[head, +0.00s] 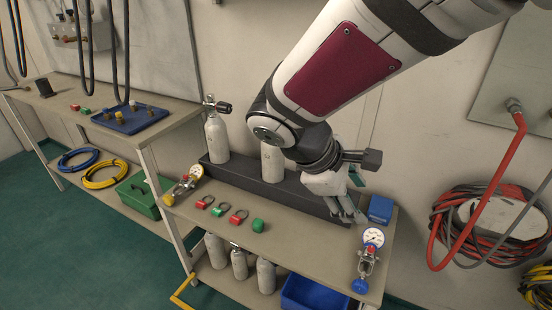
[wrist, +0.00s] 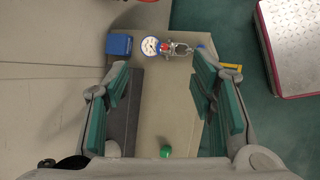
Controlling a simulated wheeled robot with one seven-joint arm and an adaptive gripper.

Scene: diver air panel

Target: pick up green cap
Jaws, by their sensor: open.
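The green cap (head: 258,225) sits on the top shelf of the cart, at the right end of a row of small red and green pieces with dark rings. In the wrist view the green cap (wrist: 165,152) shows small at the bottom, between the bases of the fingers. My gripper (head: 350,214) is open and empty, pointing down above the right part of the cart, to the right of the cap and apart from it. Its green-padded fingers (wrist: 161,78) are spread wide in the wrist view.
A dark rack with pale cylinders (head: 216,138) runs along the back of the cart (head: 300,252). A blue box (head: 381,209) and a gauge with regulator (head: 372,238) stand at the right end. Another regulator (head: 184,187) lies at the left. Shelf around the cap is fairly clear.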

